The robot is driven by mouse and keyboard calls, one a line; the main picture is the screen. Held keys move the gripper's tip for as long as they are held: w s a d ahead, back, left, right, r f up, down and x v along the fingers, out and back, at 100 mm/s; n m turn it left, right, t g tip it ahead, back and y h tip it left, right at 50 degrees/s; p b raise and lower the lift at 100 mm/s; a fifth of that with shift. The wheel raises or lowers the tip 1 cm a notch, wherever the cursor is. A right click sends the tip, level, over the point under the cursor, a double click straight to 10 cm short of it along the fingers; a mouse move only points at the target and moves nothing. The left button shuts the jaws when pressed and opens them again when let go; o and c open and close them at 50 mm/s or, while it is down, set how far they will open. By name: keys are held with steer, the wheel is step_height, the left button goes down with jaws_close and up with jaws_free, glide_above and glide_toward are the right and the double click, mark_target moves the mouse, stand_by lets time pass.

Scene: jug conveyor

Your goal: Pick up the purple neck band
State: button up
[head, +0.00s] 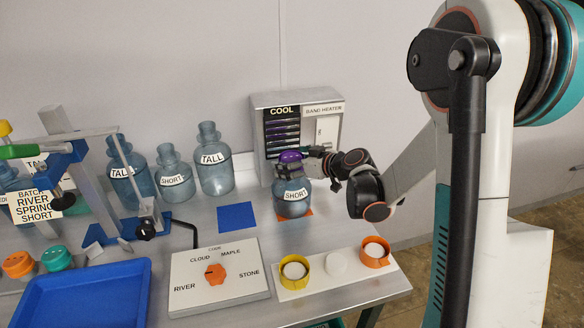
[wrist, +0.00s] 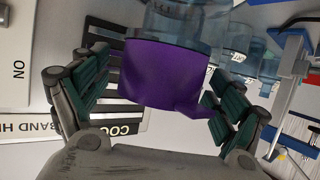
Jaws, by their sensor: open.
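The purple neck band (head: 290,157) sits at the top of a blue jug labelled SHORT (head: 292,207), which stands upright on the orange square. In the wrist view the band (wrist: 165,72) is large, with a small tab at its lower right, and the clear blue jug (wrist: 180,22) shows above it because that view is upside down. My gripper (head: 300,170) is at the jug's neck, coming from the right. In the wrist view its open fingers (wrist: 158,88) are on either side of the band. The right finger is close to the tab; I cannot tell whether it touches.
The band heater box (head: 297,130), marked COOL, stands close behind the jug. A blue square (head: 237,217) lies bare to its left. Several more jugs stand at the back left. A dial board (head: 218,280), a tray with cups (head: 336,285) and a blue bin (head: 85,296) are in front.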

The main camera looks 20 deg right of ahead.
steer(key=c, duration=0.9)
steer(key=shift+r, duration=0.1)
steer(key=shift+c, duration=0.2)
